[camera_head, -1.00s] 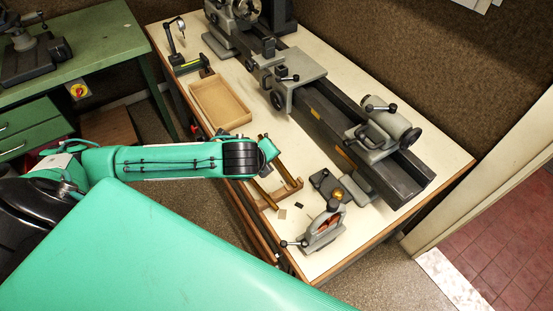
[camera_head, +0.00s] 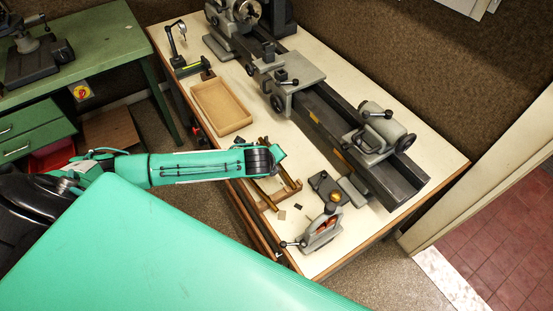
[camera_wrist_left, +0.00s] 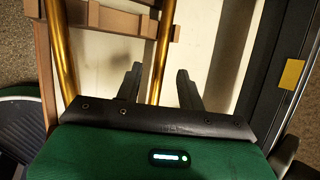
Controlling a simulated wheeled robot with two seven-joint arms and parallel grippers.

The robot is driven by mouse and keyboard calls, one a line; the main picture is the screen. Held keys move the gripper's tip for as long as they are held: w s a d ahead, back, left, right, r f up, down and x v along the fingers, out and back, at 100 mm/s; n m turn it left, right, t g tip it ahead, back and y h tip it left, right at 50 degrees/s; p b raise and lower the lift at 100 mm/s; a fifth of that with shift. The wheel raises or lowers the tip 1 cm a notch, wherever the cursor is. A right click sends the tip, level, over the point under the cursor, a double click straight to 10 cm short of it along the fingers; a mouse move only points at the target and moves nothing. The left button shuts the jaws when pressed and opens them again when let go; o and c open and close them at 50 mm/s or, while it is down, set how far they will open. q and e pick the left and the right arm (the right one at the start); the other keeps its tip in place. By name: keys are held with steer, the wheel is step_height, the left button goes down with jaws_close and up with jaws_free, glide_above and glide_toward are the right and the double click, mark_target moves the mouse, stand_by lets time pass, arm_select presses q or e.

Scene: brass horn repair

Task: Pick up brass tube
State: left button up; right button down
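Two brass tubes lie side by side across a wooden rack (camera_head: 292,190) near the bench's front edge. In the left wrist view, one tube (camera_wrist_left: 63,60) is at the left and the other (camera_wrist_left: 166,30) is near the middle, both crossing the rack (camera_wrist_left: 112,20). My left gripper (camera_wrist_left: 159,85) is open, its two dark fingers apart. The middle tube runs between them in the picture; I cannot tell whether they are down at its level. No contact shows. In the head view my left wrist hides the gripper and part of the rack. My right gripper is not in view.
A grey lathe (camera_head: 330,115) runs along the bench (camera_head: 420,165) behind the rack. A shallow wooden tray (camera_head: 221,107) and a dial gauge stand (camera_head: 190,66) are to the left. A grey steady rest (camera_head: 322,230) stands at the near right, beside small dark pieces.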

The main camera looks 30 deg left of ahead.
arm_select(q)
steer(key=shift+x, duration=0.95)
steer(key=shift+d, duration=0.1)
jaws_close()
